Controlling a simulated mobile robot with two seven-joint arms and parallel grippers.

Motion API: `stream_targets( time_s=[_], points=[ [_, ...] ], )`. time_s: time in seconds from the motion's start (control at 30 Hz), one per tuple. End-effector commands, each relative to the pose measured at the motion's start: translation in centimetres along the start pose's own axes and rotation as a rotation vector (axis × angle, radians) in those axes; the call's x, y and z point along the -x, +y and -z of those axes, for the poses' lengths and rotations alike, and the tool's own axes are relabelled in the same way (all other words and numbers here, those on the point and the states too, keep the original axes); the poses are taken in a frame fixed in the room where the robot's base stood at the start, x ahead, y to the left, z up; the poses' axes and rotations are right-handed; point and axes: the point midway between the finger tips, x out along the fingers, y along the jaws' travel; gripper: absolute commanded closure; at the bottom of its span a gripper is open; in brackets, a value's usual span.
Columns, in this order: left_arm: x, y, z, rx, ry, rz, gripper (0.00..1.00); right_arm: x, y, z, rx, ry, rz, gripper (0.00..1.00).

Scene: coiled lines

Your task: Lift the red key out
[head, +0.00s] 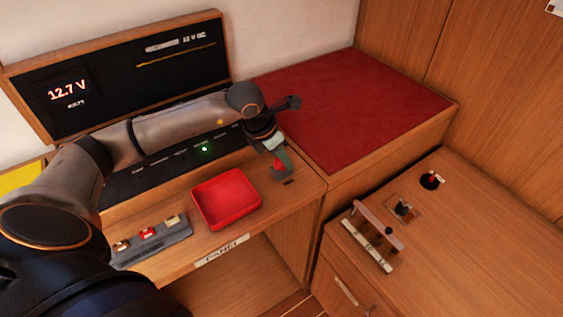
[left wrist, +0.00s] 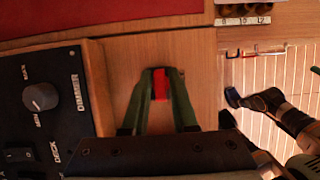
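The red key (head: 278,166) shows as a small red piece between the green fingers of my left gripper (head: 281,172), above the wooden ledge at the foot of the panel. In the left wrist view the red key (left wrist: 160,84) sits between the two fingertips, which close in on it from both sides. Its lower end is hidden, so I cannot tell how far it is off the ledge. A small dark slot (head: 289,181) shows in the ledge beside the fingertips. A dark jointed arm of mine with a blue-tipped right gripper (left wrist: 250,99) shows at the right of the left wrist view.
An empty-looking red tray (head: 198,212) lies on the ledge left of my gripper. A grey holder (head: 172,237) with several small blocks is further left. A red-topped cabinet (head: 350,110) rises behind. A wooden counter (head: 480,240) at right carries a black switch with red (head: 432,180).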

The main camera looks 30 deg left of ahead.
Motion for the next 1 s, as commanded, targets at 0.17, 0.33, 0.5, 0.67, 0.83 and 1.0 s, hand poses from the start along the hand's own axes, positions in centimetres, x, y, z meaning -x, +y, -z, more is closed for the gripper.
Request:
stream_targets(
  time_s=[0.17,0.33,0.5,0.67,0.83,1.0],
  points=[
    [0.0,0.0,0.0,0.0,0.0,0.0,0.95,0.0,0.0,0.0,0.0,0.0,0.0,0.1],
    [0.0,0.0,0.0,0.0,0.0,0.0,1.0,0.0,0.0,0.0,0.0,0.0,0.0,0.1],
    [0.0,0.0,0.0,0.0,0.001,0.0,1.0,0.0,0.0,0.0,0.0,0.0,0.0,0.1],
    [0.0,0.0,0.1,0.0,0.002,0.0,1.0,0.0,0.0,0.0,0.0,0.0,0.0,0.1],
    [0.2,0.0,0.0,0.0,0.002,-0.001,1.0,0.0,0.0,0.0,0.0,0.0,0.0,0.1],
    [1.4,0.1,-0.6,0.0,-0.002,-0.001,1.0,-0.1,0.0,-0.1,0.001,0.0,0.0,0.1]
  ],
)
